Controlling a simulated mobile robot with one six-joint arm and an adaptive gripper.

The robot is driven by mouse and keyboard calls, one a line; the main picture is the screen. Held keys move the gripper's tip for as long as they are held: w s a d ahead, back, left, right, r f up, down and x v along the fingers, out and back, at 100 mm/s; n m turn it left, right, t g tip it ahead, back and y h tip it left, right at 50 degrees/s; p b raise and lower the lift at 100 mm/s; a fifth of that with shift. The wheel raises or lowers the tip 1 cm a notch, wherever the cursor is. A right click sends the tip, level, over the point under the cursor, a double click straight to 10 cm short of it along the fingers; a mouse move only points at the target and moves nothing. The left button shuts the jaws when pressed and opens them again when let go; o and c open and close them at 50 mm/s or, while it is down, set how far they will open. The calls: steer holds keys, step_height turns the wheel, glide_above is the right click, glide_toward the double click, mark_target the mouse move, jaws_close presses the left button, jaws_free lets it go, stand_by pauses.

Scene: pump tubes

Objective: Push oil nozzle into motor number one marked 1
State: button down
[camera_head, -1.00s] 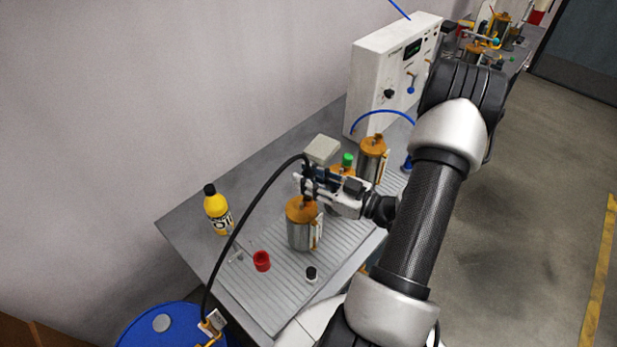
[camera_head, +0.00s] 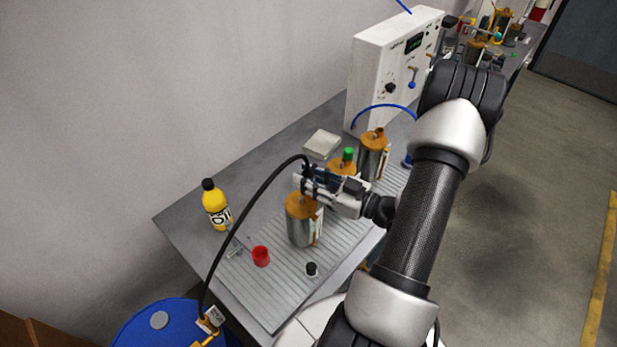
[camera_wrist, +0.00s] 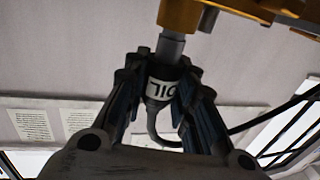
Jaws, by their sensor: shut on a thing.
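My gripper (camera_head: 304,182) is shut on the oil nozzle, which has a black body and a white label reading OIL, seen in the wrist view (camera_wrist: 164,84). A black hose (camera_head: 246,220) runs from it. The nozzle's grey tip meets the underside of an orange part at the top of the wrist view (camera_wrist: 225,10); how deep it sits is hidden. In the head view my gripper is right above the orange top of the front motor (camera_head: 300,227), a metal cylinder. Its number cannot be read.
Another motor (camera_head: 372,162) and a green cap (camera_head: 348,155) stand behind my gripper. A yellow oil bottle (camera_head: 215,206), red cap (camera_head: 261,256) and black cap (camera_head: 312,269) are on the table. A white control box (camera_head: 375,75) stands at the back; a blue drum (camera_head: 150,325) stands in front.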

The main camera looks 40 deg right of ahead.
steer(key=shift+f, duration=0.35)
steer(key=c, duration=1.2)
jaws_free()
steer(key=shift+c, duration=0.2)
steer(key=v, duration=1.2)
steer(key=shift+w, duration=0.1)
